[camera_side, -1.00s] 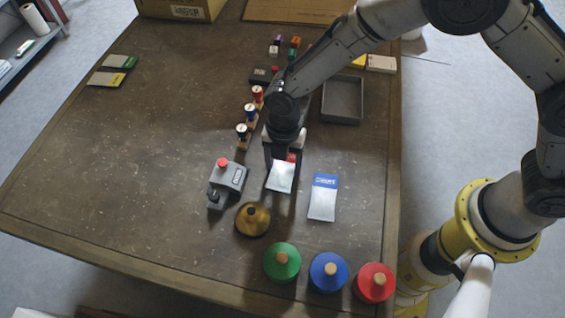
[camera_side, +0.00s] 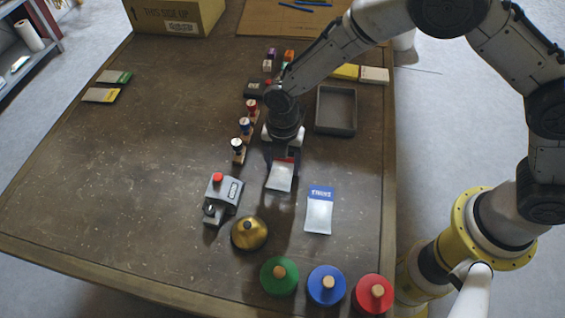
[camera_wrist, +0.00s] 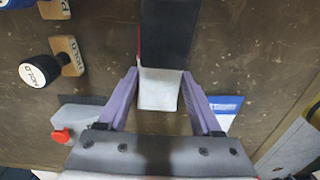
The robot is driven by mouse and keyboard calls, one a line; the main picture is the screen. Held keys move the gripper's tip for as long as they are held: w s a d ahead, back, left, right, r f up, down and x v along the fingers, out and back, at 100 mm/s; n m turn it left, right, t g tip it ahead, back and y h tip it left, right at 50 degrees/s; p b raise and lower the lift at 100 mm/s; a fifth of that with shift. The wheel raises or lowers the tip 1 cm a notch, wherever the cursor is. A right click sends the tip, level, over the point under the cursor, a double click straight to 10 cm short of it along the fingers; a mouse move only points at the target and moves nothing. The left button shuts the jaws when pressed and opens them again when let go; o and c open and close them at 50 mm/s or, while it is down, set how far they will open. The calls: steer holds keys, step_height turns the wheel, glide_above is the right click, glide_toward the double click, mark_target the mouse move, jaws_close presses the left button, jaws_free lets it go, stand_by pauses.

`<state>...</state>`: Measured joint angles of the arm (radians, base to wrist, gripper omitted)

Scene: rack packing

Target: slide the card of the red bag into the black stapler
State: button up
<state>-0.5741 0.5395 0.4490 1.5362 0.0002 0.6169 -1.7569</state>
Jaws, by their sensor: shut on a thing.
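My gripper (camera_side: 280,160) is shut on the red bag (camera_side: 280,178), a clear pouch with a red card, held over the middle right of the table. In the wrist view the bag's pale pouch (camera_wrist: 160,90) shows between the fingers, with a dark panel and thin red edge above it. Most of the card is hidden by the fingers. The black stapler (camera_side: 254,89), a small dark block with a red button, stands on the table behind and left of the gripper, apart from the bag. Its mouth is too small to make out.
Several stamps (camera_side: 245,126) stand in a row left of the gripper. A grey stapler (camera_side: 228,192) with a red button and a brass bell-shaped weight (camera_side: 249,234) stand in front. A blue bag (camera_side: 320,208) lies to the right. An empty dark tray (camera_side: 336,130) sits behind right.

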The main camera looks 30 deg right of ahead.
steer(key=o, duration=1.4)
steer(key=shift+r, duration=0.1)
step_height(320, 180, up, 13)
steer(key=w+d+r+m+t+y, duration=0.1)
steer(key=d+r+m+t, duration=0.15)
steer(key=d+r, duration=0.85)
steer(key=s+d+r+m+t, duration=0.2)
steer(key=s+d+r+m, duration=0.4)
steer(key=s+d+r, duration=0.15)
steer(key=s+d+f+m, duration=0.1)
steer(key=s+d+m, duration=0.1)
steer(key=s+m, duration=0.3)
steer(key=s+d+f+m, duration=0.1)
steer(key=s+d+m, duration=0.1)
steer(key=s+m, duration=0.3)
steer(key=s+d+f+m+t+h, duration=0.1)
steer(key=s+d+f+m, duration=0.1)
steer(key=s+m, duration=0.3)
steer(key=shift+s+d+m, duration=0.1)
steer(key=shift+m, duration=0.75)
steer(key=shift+s+d+m, duration=0.1)
steer(key=shift+m, duration=0.7)
